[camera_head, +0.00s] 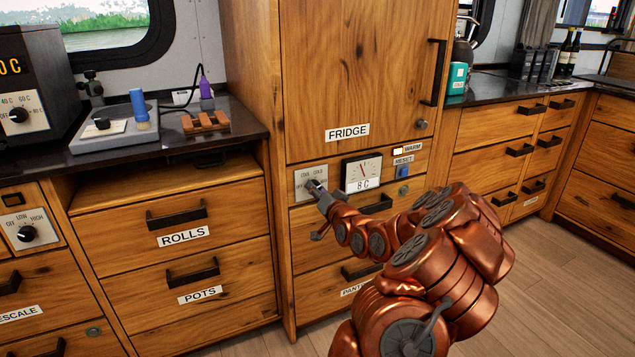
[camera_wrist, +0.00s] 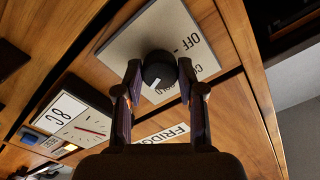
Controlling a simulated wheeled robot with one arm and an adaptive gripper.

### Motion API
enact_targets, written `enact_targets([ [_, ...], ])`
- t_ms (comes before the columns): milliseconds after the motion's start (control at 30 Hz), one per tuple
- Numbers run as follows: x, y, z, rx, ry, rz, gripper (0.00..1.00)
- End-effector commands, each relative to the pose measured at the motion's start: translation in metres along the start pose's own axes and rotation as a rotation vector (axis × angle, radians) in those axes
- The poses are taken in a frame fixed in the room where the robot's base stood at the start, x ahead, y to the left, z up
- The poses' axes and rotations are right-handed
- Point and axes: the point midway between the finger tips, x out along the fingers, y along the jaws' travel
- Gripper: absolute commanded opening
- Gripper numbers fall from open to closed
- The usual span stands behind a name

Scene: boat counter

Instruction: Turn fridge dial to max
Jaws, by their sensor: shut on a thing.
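The fridge dial (camera_wrist: 158,70) is a round black knob with a white pointer mark, set on a pale plate (camera_head: 303,178). In the wrist view the plate appears upside down, with "OFF" and part of other lettering readable. My gripper (camera_wrist: 158,78) is shut on the dial, one finger on each side of it. In the head view my gripper (camera_head: 316,191) reaches the plate and hides most of the dial. The gauge (camera_head: 362,171) right of the plate reads "8 C", with a red needle. The fridge door (camera_head: 365,70) is closed.
A blue reset button (camera_head: 403,171) and a "WARM" indicator (camera_head: 398,152) sit right of the gauge. A drawer handle (camera_head: 376,204) is below the gauge, near my arm. Another dial (camera_head: 27,233) is on the lower left cabinet. The floor at right is clear.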

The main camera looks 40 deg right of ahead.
Motion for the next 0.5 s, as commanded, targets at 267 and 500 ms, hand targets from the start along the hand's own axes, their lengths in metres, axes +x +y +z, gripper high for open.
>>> enact_targets([
  [267,0.0001,-0.0015,-0.0045,0.208,0.007,-0.001,0.04],
  [500,0.0,-0.001,-0.0039,0.317,0.007,-0.002,0.04],
])
